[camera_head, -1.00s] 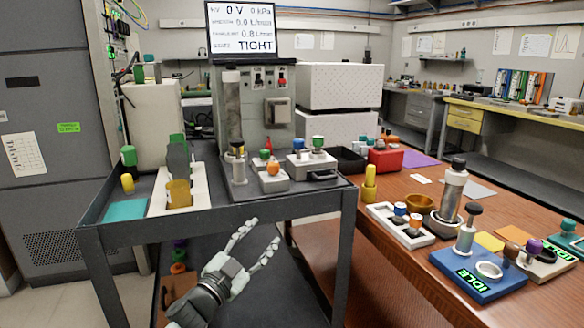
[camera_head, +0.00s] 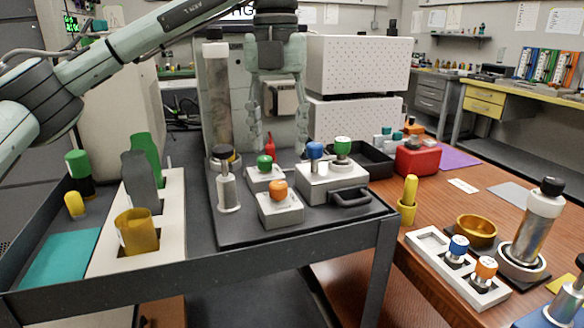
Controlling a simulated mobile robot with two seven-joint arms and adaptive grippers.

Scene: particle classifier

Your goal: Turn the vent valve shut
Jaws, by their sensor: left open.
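Several knobbed blocks that could include the vent valve stand on the grey cart: a green knob (camera_head: 264,162), an orange knob (camera_head: 278,188), and a block with a blue knob (camera_head: 315,150) and a green-topped knob (camera_head: 342,146). No label shows which is the vent valve. My left gripper (camera_head: 278,138) points down in front of the upright apparatus panel, above and behind the green and orange knobs. Its two fingers are spread and empty, apart from the knobs in the picture. A small red piece (camera_head: 270,146) shows between and below the fingertips. My right gripper is out of view.
A tall grey cylinder (camera_head: 218,100) stands left of the gripper, with a metal post (camera_head: 227,185) before it. A white rack (camera_head: 110,240) is at left. A black tray (camera_head: 375,160) and red box (camera_head: 417,160) are at right.

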